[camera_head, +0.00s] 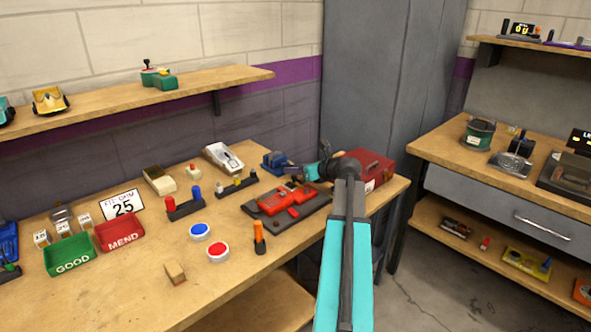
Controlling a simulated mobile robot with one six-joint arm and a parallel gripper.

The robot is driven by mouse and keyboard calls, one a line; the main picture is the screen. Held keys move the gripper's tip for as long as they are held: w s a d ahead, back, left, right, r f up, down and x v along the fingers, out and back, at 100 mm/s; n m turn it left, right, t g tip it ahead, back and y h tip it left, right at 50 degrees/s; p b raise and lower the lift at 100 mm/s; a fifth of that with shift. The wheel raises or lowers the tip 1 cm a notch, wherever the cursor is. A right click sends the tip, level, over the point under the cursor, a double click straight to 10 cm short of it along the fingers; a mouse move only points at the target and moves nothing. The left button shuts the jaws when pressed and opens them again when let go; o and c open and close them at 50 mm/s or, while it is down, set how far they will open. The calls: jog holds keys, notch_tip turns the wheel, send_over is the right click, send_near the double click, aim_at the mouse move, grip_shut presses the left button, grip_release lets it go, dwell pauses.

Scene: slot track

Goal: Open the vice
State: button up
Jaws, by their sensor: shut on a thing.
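The blue vice (273,160) stands at the back right of the workbench, near the wall corner. A grey part of it reaches right toward my gripper. My gripper (311,172), with teal parts at its end, is just right of the vice and shut on its handle end. The fingertips and the handle are small and partly hidden by my wrist. I cannot tell how wide the vice jaws stand apart.
A red toolbox (368,168) stands close behind and right of my wrist. A dark tray with a red car body (286,199) lies in front of the vice. A white switch box (223,157) stands to its left.

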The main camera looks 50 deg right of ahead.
jog(key=o, duration=1.1)
jog(key=v, duration=1.4)
jog(key=shift+w+p, duration=0.1)
jog(key=shift+p, duration=0.25)
jog(key=shift+c, duration=0.6)
